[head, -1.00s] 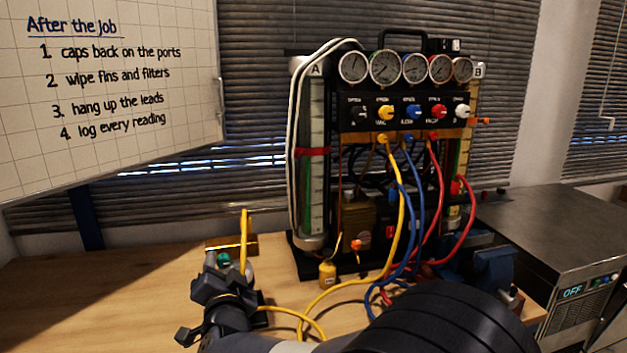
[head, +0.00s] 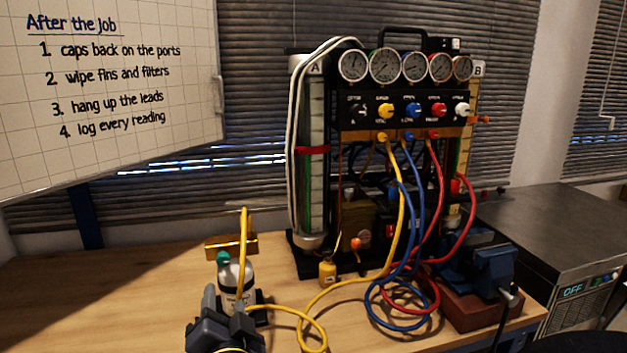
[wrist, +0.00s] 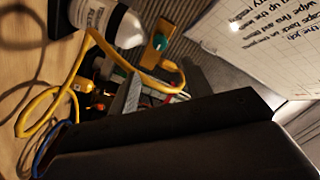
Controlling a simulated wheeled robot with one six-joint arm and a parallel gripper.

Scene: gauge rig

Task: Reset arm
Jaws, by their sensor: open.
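My gripper (head: 227,309) shows at the bottom of the head view, low over the front of the wooden bench. It is open, with nothing seen between its fingers. It is in front of a white bottle (head: 232,280) with a green top. The bottle also shows in the wrist view (wrist: 108,22) at the upper left, on its side because that view is rolled. A yellow hose (head: 311,322) runs past the bottle to the gauge rig (head: 400,112). Dark gripper parts fill the lower right of the wrist view.
A blue vise (head: 490,268) stands on a red-brown block at the bench's right end. Blue and red hoses (head: 398,326) loop on the bench before the rig. A small yellow bottle (head: 327,272) stands by the rig. The bench's left part (head: 90,300) is clear.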

